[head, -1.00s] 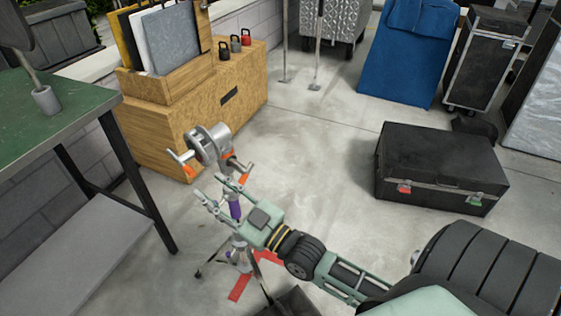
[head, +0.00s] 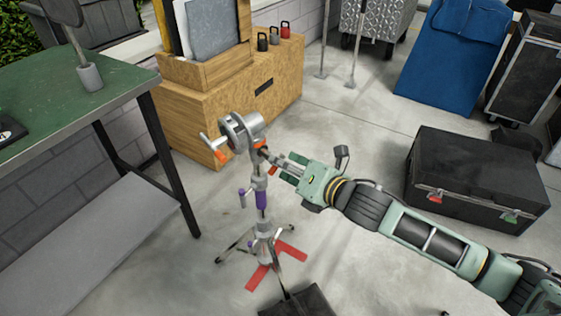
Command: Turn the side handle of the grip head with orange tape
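The grip head (head: 241,129), a silver round clamp with orange tape (head: 221,155) on its left handle, sits on top of an upright stand. Another short side piece with orange tape (head: 272,170) juts out at its lower right. My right gripper (head: 277,164) comes in from the right, with its fingers at that right-hand taped piece. The fingers overlap the piece, so I cannot tell whether they are closed on it. My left gripper is not in view.
The stand has a purple section (head: 261,199) and red tape (head: 291,249) on the floor around its legs. A green-topped table (head: 60,98) is at the left and a wooden cabinet (head: 205,107) stands behind.

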